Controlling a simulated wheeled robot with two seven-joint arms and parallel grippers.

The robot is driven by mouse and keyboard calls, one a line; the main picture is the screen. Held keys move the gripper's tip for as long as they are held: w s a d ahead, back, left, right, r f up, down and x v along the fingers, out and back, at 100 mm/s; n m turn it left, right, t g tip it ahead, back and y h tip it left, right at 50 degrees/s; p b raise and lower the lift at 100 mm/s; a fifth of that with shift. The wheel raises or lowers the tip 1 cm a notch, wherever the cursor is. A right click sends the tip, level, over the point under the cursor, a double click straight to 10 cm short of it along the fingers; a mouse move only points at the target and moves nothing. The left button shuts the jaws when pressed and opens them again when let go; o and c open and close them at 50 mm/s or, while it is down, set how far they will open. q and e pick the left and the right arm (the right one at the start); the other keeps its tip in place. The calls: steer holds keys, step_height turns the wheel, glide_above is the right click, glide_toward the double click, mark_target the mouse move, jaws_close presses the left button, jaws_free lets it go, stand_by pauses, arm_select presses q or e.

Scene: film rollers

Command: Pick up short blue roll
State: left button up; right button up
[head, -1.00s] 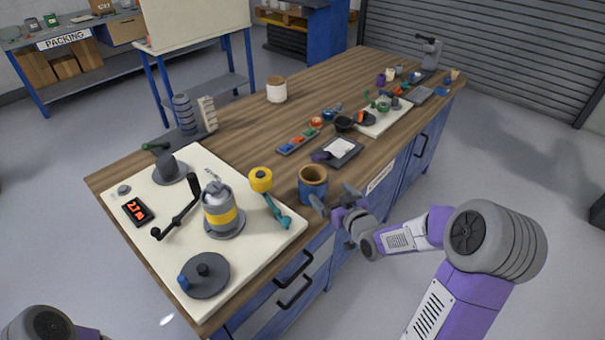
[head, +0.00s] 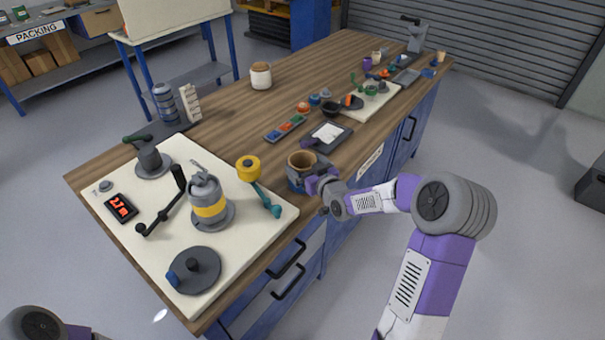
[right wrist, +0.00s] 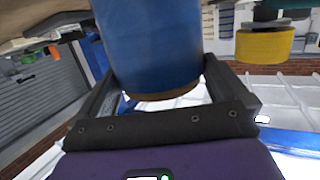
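The short blue roll (head: 294,182), a squat blue cylinder with a brown core, stands upright at the table's near edge, beside the cream board. My right gripper (head: 307,181) is low at its near side, its fingers reaching around it. In the right wrist view the roll (right wrist: 150,45) fills the space between the two fingers (right wrist: 160,85), one on each side. The fingers look spread around the roll; firm contact cannot be made out. My left gripper is out of view; only part of my left arm shows at the bottom left.
A dark tray (head: 328,136) lies behind the roll. A white jar (head: 261,76) stands farther back amid bare wood.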

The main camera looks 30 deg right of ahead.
steer(key=c, duration=0.8)
